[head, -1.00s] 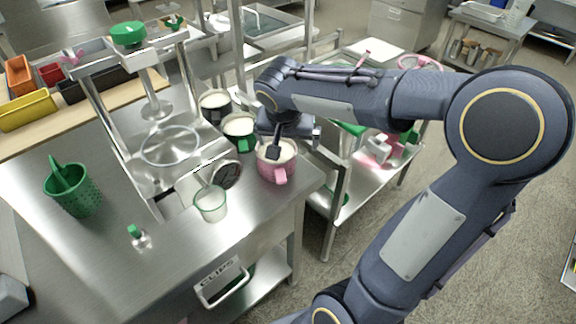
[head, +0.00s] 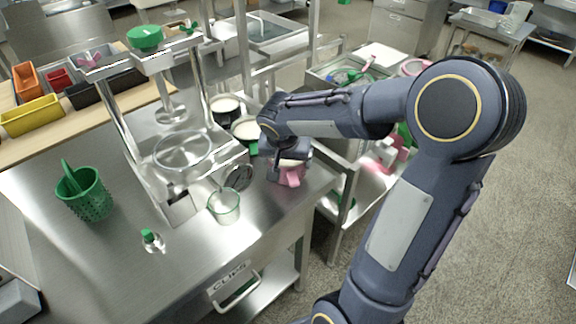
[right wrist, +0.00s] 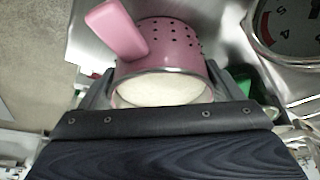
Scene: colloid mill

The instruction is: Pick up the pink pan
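The pink pan (head: 289,172) stands at the right end of the steel bench, its upper part hidden by my right gripper (head: 287,158) in the head view. In the right wrist view the pan (right wrist: 172,50) is a perforated pink cup with pale contents and a pink handle pointing to the upper left. The fingers of my right gripper (right wrist: 165,92) are open on either side of the pan. Whether they touch its wall I cannot tell. My left gripper is not in view.
A green pan (head: 246,128) and a dark pan (head: 226,109) with pale contents stand behind the pink one. A glass beaker (head: 224,206) and a round dial (head: 239,177) are close on its left. A green perforated cup (head: 86,195) stands further left on the bench.

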